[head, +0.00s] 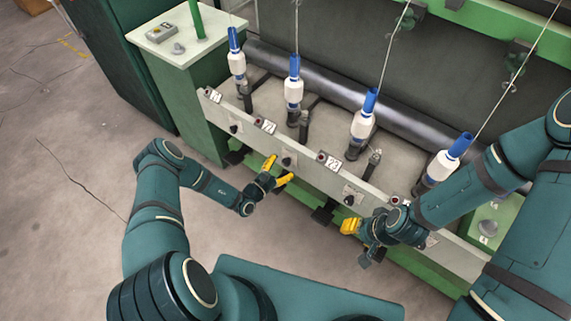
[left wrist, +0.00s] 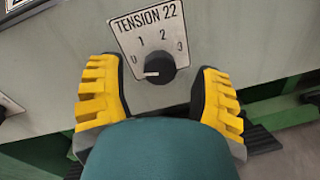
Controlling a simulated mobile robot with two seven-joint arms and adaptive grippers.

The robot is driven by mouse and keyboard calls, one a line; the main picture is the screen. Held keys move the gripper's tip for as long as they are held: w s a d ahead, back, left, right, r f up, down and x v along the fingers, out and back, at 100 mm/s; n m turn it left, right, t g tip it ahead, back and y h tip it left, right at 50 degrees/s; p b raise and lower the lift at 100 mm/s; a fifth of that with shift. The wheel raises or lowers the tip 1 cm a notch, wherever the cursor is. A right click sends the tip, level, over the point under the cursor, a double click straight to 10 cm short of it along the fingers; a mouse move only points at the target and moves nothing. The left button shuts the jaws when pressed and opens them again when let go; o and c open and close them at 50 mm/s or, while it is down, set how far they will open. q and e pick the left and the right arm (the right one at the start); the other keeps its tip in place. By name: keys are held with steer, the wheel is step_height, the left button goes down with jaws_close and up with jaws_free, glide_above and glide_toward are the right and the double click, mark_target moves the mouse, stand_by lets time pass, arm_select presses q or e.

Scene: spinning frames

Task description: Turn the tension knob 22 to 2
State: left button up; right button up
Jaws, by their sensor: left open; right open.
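The tension knob 22 (left wrist: 160,68) is a round black knob on a white plate (left wrist: 126,25) reading TENSION 22, with marks 0 to 3. Its white pointer line points left, close to the 0 mark. In the head view the knob (head: 287,161) sits on the pale front rail. My left gripper (head: 279,170) has its yellow fingers spread at the knob, one on either side in the left wrist view (left wrist: 160,95); contact is not visible. My right gripper (head: 357,239) is in front of the rail further right, away from this knob.
The pale rail (head: 310,172) carries other knobs, including one to the right (head: 349,201) and one to the left (head: 235,129). Several blue-and-white bobbins (head: 293,88) stand behind it with threads rising. A green cabinet (head: 185,50) stands at left. Floor at left is clear.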

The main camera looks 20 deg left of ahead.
arm_select(q)
steer(key=shift+x, duration=1.15)
jaws_close()
